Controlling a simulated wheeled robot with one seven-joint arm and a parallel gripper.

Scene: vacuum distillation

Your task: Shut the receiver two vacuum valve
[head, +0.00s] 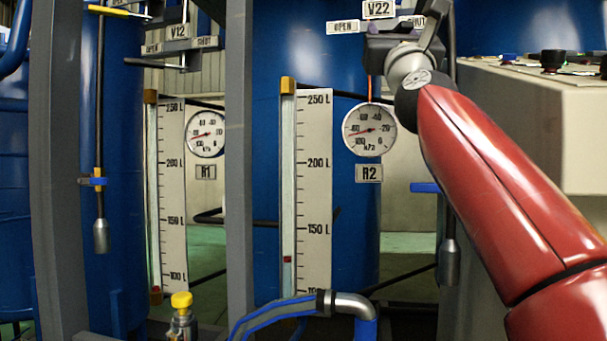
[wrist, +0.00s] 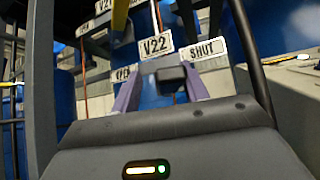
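The V22 sign (head: 380,9) hangs at the top right of the head view, above the R2 gauge (head: 369,129) and R2 plate (head: 368,173). An OPEN plate (head: 343,27) is on its left and a SHUT plate is on its right. In the wrist view, the V22 sign (wrist: 157,45) and SHUT plate (wrist: 203,50) are ahead of my gripper (wrist: 162,92). Its two purple fingers are apart. A dark block (wrist: 172,77) shows between them; I cannot tell whether they touch it. The valve lever's position is not clear.
Level scales stand before the blue tanks. A beige console (head: 530,110) is to the right.

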